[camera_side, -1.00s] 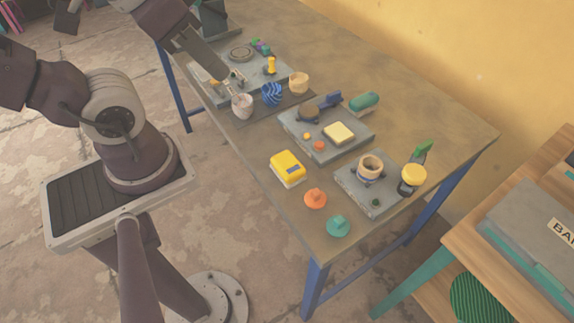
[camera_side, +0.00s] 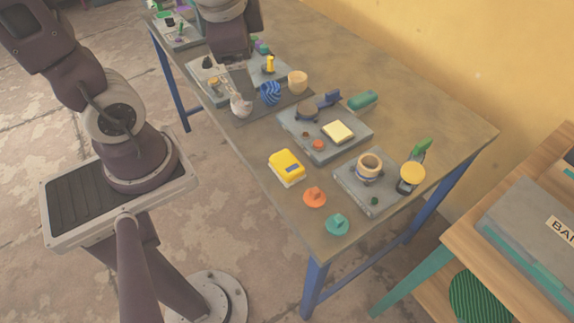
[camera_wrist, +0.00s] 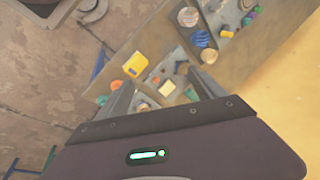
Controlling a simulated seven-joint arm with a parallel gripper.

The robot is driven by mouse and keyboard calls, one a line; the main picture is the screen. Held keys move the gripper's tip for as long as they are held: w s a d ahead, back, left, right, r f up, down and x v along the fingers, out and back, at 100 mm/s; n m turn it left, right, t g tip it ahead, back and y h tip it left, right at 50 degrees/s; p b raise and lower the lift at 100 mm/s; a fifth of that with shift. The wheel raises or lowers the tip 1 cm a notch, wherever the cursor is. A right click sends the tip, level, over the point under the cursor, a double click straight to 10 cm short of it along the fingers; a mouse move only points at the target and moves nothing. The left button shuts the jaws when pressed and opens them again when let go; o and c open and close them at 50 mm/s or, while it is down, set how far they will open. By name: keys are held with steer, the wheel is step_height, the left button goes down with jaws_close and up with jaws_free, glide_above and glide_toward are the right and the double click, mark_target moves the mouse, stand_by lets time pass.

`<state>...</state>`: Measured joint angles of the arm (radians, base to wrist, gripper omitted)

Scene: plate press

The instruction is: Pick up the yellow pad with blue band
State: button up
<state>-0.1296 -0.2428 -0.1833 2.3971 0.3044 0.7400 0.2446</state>
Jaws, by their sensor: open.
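The yellow pad with blue band (camera_side: 287,166) lies on the bare table near its front edge, left of the orange knob-shaped piece. Its yellow top carries a small blue patch, and a pale layer shows beneath. It also shows in the wrist view (camera_wrist: 136,63), left of centre and beyond the left finger. My gripper (camera_side: 241,91) is above the far-left part of the table, over the grey plate area and well apart from the pad. In the wrist view my gripper (camera_wrist: 162,87) has its two fingers spread with nothing held between them.
A pale yellow block (camera_side: 338,131) sits on the middle grey plate (camera_side: 325,153). An orange piece (camera_side: 314,196) and a teal piece (camera_side: 338,225) stand near the front edge. A white cup (camera_side: 241,106), blue striped piece (camera_side: 270,93) and tan cup (camera_side: 297,82) stand on a dark mat.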

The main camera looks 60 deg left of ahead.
steer(key=w+f+m+g, duration=0.1)
steer(key=w+f+m, duration=0.2)
steer(key=f, duration=0.2)
steer(key=m+g+h, duration=0.2)
steer(key=m+h, duration=0.1)
steer(key=m, duration=0.6)
glide_above(287, 161)
steer(key=f, duration=1.4)
steer(key=shift+w+a+f, duration=0.2)
steer(key=shift+w+f, duration=0.05)
steer(key=shift+f, duration=0.05)
steer(key=f, duration=0.7)
steer(key=shift+s+d, duration=0.25)
steer(key=shift+s, duration=0.05)
steer(key=c, duration=1.5)
steer(key=shift+o, duration=0.2)
step_height(287, 161, up, 10)
steer(key=shift+r, duration=0.1)
steer(key=o, duration=0.8)
steer(key=shift+c, duration=0.2)
steer(key=c, duration=0.6)
